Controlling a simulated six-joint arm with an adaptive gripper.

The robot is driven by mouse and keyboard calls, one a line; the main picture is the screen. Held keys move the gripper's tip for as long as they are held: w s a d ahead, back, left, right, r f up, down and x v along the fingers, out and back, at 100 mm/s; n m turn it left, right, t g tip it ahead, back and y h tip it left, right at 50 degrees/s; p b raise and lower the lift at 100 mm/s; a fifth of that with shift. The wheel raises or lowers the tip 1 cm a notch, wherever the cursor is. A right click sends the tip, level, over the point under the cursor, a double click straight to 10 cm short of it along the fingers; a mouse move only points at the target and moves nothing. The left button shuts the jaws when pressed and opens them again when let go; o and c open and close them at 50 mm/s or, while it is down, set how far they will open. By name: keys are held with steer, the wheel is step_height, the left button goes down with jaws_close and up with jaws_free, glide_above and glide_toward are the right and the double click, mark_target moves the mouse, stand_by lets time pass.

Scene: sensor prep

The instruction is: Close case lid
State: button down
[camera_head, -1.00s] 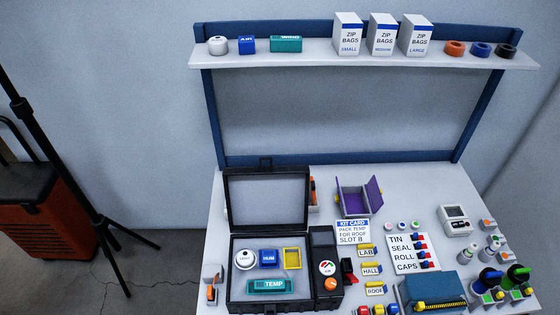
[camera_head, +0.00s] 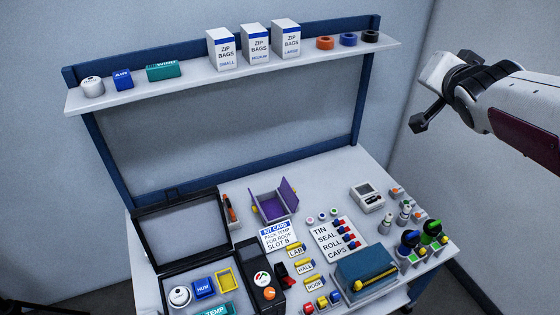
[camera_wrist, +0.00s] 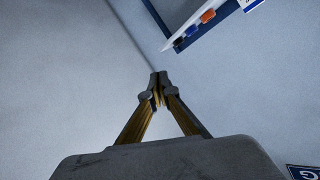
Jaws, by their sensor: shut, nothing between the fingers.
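The black case (camera_head: 250,250) stands at the front left of the bench, partly cut off by the bottom edge of the head view. Its lid (camera_head: 184,234) is open and stands up at the back of the case. Inside lie a white round sensor (camera_head: 180,297), a blue HUM sensor (camera_head: 204,288), a yellow-framed slot (camera_head: 226,279) and a teal TEMP sensor (camera_head: 214,309). My gripper (camera_wrist: 157,88) is shut and empty in the wrist view, its fingertips together. In the head view my arm is at the upper right, high and far from the case.
A shelf (camera_head: 180,88) above the bench holds sensors, zip-bag boxes and tape rolls. A purple open box (camera_head: 273,203), a kit card (camera_head: 279,237), a label sheet (camera_head: 338,240), a blue box (camera_head: 375,270) and several small bottles crowd the bench right of the case.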

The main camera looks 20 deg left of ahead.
steer(key=w+a+f+n+y, duration=0.1)
steer(key=w+a+y, duration=0.25)
steer(key=a, duration=0.45)
steer(key=w+a+f+y, duration=0.1)
steer(key=w+a+y, duration=0.2)
steer(key=w+a, duration=0.35)
steer(key=s+a+f+n+g+y, duration=0.1)
steer(key=a+f+g+y, duration=0.15)
steer(key=a, duration=0.45)
steer(key=s+a+f+n+g+y, duration=0.15)
steer(key=a+f, duration=0.25)
steer(key=a, duration=0.4)
steer(key=n+g+y, duration=0.2)
steer(key=g, duration=1.5)
glide_toward(188, 196)
step_height(188, 196, up, 3)
steer(key=shift+w+a, duration=0.1)
steer(key=shift+w, duration=0.05)
steer(key=shift+a+f, duration=0.1)
steer(key=shift+a, duration=0.05)
steer(key=shift+x, duration=4.8)
steer(key=shift+s+r, duration=0.3)
